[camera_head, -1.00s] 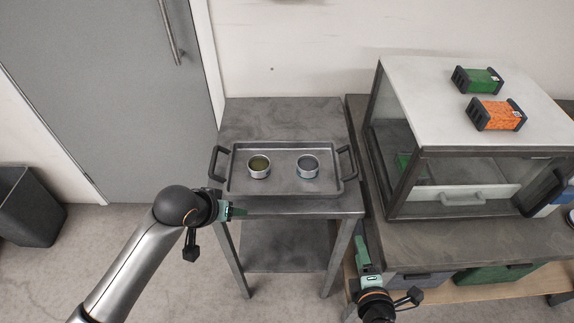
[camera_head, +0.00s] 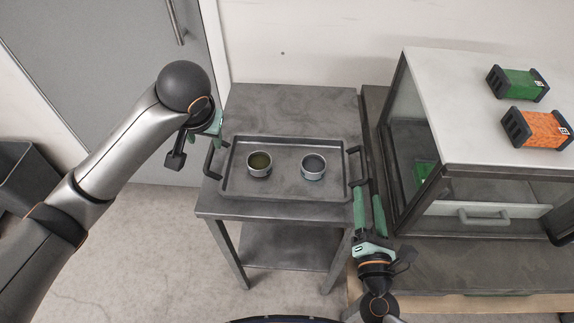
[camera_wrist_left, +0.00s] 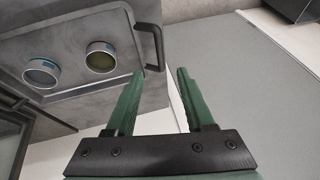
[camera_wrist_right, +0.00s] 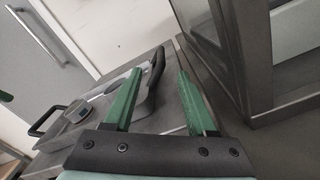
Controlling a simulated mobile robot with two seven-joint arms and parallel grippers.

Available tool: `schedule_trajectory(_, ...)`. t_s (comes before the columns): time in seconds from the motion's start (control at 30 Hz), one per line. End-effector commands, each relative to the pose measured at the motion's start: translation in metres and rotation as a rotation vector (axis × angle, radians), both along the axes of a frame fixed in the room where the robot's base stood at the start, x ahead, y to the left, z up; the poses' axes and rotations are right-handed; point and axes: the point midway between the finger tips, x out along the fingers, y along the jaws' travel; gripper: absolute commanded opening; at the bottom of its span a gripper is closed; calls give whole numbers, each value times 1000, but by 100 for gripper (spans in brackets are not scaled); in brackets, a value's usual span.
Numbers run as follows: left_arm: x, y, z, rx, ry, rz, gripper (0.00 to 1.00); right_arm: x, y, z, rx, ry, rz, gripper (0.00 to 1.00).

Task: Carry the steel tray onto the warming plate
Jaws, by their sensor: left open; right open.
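The steel tray (camera_head: 285,190) lies flat on a grey metal table. It holds two small round metal cups, the left one (camera_head: 259,165) with olive-coloured contents and the right one (camera_head: 313,167) greyish inside. A black handle stands at each end. My left gripper (camera_head: 219,137) is open and empty beside the left handle (camera_head: 209,160); in the left wrist view this handle (camera_wrist_left: 153,45) is just ahead of the fingertips. My right gripper (camera_head: 369,190) is open beside the right handle (camera_head: 357,166); in the right wrist view that handle (camera_wrist_right: 156,72) appears between the fingertips. I cannot make out the warming plate.
A glass-sided cabinet (camera_head: 480,110) with a white top stands close on the right bench. A green box (camera_head: 517,84) and an orange box (camera_head: 535,128) sit on it. Bare tabletop (camera_head: 290,110) lies behind the tray. A grey door is at the left.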

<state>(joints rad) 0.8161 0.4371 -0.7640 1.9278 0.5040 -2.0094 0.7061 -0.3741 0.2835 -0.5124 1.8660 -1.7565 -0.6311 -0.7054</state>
Motion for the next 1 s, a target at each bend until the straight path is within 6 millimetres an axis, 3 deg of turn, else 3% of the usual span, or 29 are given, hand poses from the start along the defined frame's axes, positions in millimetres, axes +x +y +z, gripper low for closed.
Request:
schedule_trajectory(0.17, 4, 2, -12, -1, 4, 0, 53, 13, -1, 0, 3, -2, -1, 57)
schedule_trajectory(0.7, 42, 18, -97, 1, 3, 1, 53, 108, -5, 1, 2, -2, -1, 57)
schedule_trajectory(1.0, 49, 21, -113, -1, 0, -1, 53, 125, -5, 0, 2, 0, 0, 57)
